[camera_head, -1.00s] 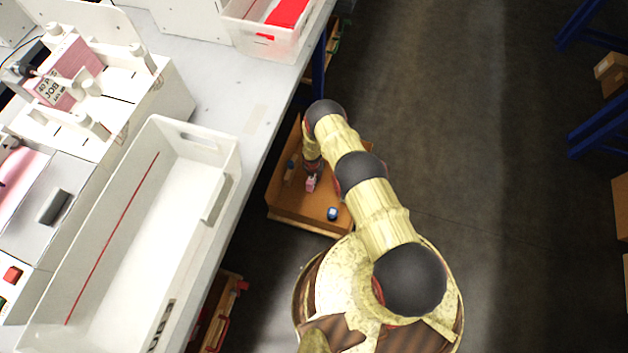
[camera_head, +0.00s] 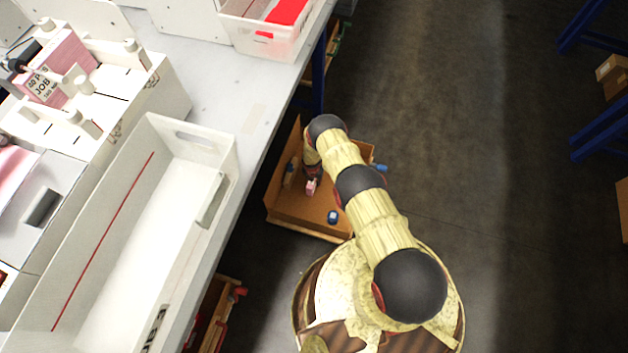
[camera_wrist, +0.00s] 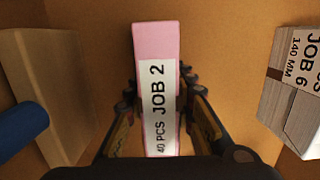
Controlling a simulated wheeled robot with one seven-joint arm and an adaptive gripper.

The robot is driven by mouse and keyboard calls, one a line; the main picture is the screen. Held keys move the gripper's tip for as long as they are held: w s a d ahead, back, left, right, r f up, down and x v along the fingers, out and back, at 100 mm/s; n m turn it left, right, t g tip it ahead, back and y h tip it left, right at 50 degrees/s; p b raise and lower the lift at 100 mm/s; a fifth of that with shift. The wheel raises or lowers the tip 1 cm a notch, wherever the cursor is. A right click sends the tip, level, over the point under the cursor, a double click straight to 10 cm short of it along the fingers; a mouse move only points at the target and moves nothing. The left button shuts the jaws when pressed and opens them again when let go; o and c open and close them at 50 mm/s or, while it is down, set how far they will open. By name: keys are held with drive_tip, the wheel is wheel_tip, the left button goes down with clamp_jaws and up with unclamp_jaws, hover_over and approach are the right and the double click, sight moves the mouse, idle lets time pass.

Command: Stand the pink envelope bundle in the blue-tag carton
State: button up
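The pink envelope bundle (camera_wrist: 157,45), with a white label reading JOB 2, 40 PCS, is between the fingers of my gripper (camera_wrist: 160,88) in the wrist view. The dark finger pads lie against its two sides. In the head view the pink bundle (camera_head: 311,187) shows small and low at the end of my arm, over or in a low brown carton (camera_head: 290,222); I cannot tell whether it touches the bottom. A blue piece (camera_head: 333,216) shows at the carton's near side, and another blue piece (camera_head: 380,168) at its right. I cannot tell which is a tag.
In the wrist view a grey bundle labelled JOB 6 (camera_wrist: 295,95) stands at right, and a tan block (camera_wrist: 45,85) with a blue cylinder (camera_wrist: 20,130) at left. A white bin (camera_head: 140,240) and a clear bin (camera_head: 270,35) are on the table. Open floor lies at right.

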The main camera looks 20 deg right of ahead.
drive_tip(key=o, duration=0.4)
drive_tip(key=shift+r, duration=0.1)
drive_tip(key=r+p, duration=0.2)
drive_tip(key=r, duration=0.2)
drive_tip(key=r+p, duration=0.1)
drive_tip(key=r, duration=0.3)
drive_tip(key=s+r+p, duration=0.1)
drive_tip(key=r+p, duration=0.1)
drive_tip(key=r, duration=0.2)
drive_tip(key=shift+s+a+p, duration=0.1)
drive_tip(key=shift+a+p, duration=0.2)
drive_tip(key=shift+a, duration=0.1)
